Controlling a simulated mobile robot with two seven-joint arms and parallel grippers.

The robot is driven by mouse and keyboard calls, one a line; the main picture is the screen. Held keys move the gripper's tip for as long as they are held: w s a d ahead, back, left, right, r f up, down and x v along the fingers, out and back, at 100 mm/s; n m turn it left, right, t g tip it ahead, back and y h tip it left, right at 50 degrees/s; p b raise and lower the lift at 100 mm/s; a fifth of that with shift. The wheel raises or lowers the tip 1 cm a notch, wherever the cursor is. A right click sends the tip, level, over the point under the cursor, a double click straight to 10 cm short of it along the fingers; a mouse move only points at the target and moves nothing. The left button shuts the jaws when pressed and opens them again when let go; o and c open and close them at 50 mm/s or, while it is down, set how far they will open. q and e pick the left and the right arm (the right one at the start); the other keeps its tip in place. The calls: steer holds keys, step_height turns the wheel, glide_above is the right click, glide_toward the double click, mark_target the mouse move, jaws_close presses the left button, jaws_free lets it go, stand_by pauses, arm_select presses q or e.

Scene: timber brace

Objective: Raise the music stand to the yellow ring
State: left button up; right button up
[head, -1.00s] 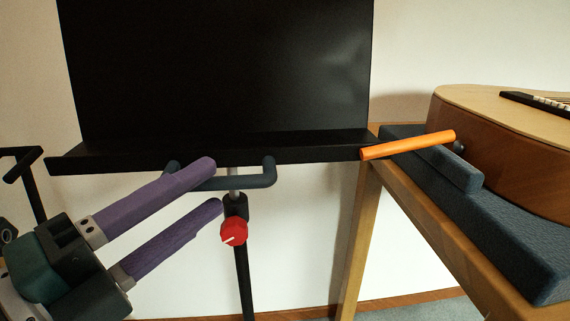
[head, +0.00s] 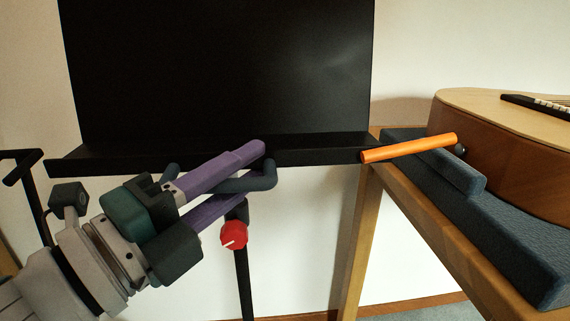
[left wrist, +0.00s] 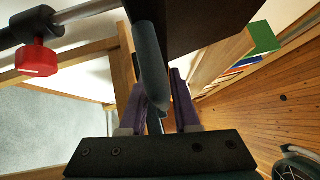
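The music stand has a broad black desk (head: 220,70) with a front lip, a thin post (head: 243,270) and a red knob (head: 233,235) with a white mark. A blue-grey bar handle (head: 262,180) hangs below the lip. My left gripper (head: 245,170) has its purple fingers on either side of the handle and looks open. In the left wrist view the handle (left wrist: 151,70) lies between the fingers, and the red knob (left wrist: 37,58) shows at the upper left. Contact with the handle cannot be told. No yellow ring shows. My right gripper is not in view.
A wooden table (head: 430,225) at the right carries a blue padded support (head: 500,225) and a guitar (head: 500,150). An orange rod (head: 410,147) sticks out towards the desk's right end. The wall behind is bare. Books (left wrist: 243,62) show in the left wrist view.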

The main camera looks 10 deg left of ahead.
arm_select(q)
steer(key=shift+r, duration=0.25)
jaws_close()
steer(key=shift+d, duration=0.1)
steer(key=shift+r, duration=0.15)
stand_by(0.4)
